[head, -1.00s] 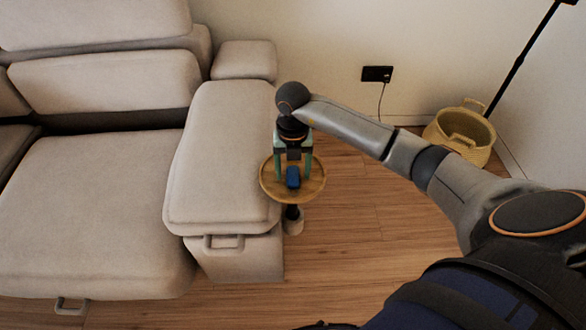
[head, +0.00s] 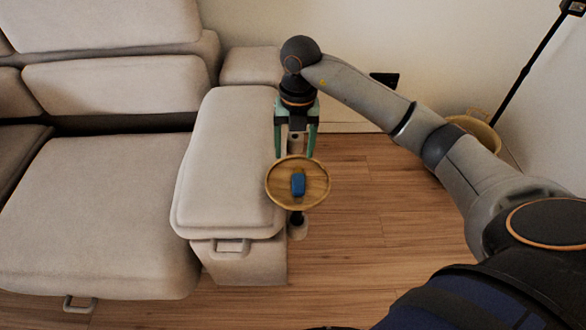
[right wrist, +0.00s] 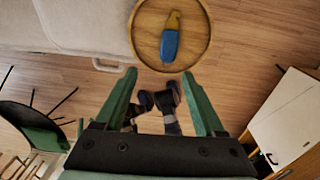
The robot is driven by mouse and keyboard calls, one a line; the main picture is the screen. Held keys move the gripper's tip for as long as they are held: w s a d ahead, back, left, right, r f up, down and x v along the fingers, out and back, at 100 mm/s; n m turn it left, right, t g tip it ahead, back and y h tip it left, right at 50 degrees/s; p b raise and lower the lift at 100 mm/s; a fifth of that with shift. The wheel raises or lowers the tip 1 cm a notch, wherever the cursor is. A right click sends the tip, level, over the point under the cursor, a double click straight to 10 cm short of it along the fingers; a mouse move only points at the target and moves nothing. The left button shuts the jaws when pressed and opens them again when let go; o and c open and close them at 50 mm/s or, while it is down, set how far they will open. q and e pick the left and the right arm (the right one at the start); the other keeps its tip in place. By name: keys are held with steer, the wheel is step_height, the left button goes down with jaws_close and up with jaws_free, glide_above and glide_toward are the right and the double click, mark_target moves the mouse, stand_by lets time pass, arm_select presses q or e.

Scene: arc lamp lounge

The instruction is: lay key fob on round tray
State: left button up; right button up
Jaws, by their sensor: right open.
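The blue key fob (head: 298,185) lies on the round wooden tray (head: 274,197), near its middle. In the right wrist view the key fob (right wrist: 169,46) shows a blue body with a yellowish end, resting inside the rim of the tray (right wrist: 203,50). My right gripper (head: 295,156) has two green fingers spread apart with nothing between them. It is apart from the key fob, beyond and above it in the head view. My left gripper is not in view.
A beige sofa (head: 90,200) stands left of the tray, its armrest (head: 225,165) close beside the rim. A woven basket (head: 478,130) and a dark lamp pole (head: 528,68) stand at the back right. The wooden floor (head: 370,215) right of the tray is clear.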

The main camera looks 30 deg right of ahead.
steer(key=s+a+f+n+g+y, duration=0.1)
steer(key=s+a+n+y, duration=0.2)
steer(key=a, duration=0.6)
steer(key=s+a+f+y, duration=0.2)
steer(key=a+y, duration=0.3)
steer(key=a, duration=0.4)
steer(key=a+r+m+t+y, duration=0.8)
steer(key=r+t+y, duration=0.1)
steer(key=y, duration=0.1)
steer(key=d+f+m+t+h, duration=0.8)
steer(key=d+f+m+h, duration=0.4)
steer(key=m, duration=0.6)
steer(key=s+f+m+g+h, duration=0.3)
steer(key=s+f+g, duration=0.4)
steer(key=s+f, duration=0.4)
step_height(320, 180, down, 2)
steer(key=shift+s+d+f+m, duration=0.25)
steer(key=shift+s+m, duration=0.15)
steer(key=shift+m, duration=0.3)
